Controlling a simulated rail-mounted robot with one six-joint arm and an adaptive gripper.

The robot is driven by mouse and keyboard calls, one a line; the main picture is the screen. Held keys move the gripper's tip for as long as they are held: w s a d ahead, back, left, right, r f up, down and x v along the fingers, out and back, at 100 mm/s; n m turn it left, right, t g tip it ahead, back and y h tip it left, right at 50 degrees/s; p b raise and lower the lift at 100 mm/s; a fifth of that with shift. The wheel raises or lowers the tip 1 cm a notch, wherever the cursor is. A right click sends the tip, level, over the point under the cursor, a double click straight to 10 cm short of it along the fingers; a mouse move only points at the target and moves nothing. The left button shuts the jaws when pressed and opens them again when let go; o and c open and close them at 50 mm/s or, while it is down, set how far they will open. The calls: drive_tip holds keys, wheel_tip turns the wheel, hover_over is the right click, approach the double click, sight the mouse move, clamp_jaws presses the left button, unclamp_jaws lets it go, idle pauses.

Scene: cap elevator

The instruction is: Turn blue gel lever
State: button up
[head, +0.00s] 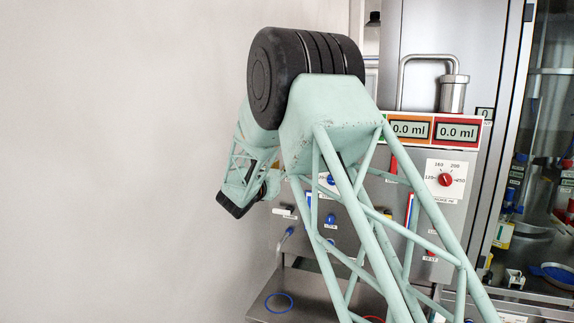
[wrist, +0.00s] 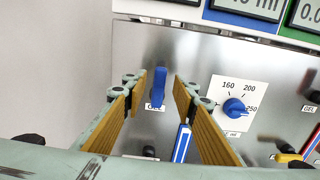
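In the wrist view, a blue gel lever (wrist: 159,84) stands upright on the metal panel, with a partly covered "GEL" label below it. My gripper (wrist: 157,97) is open, its yellow-padded fingers to the left and right of the lever. The lever appears between them with a visible space on each side; I cannot tell how far the fingertips are from the panel. In the head view my arm covers much of the panel, and I cannot make out the gel lever or the fingers there.
A blue dial (wrist: 235,107) and a blue-edged strip (wrist: 181,143) are right of the lever. Displays (wrist: 250,8) hang above. In the head view a red dial (head: 445,180) is further right, and a steel shelf (head: 262,316) with a blue ring (head: 279,302) lies below.

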sight(287, 177)
drive_tip(key=shift+x, duration=2.6)
drive_tip(key=shift+c, duration=0.4)
drive_tip(key=c, duration=0.8)
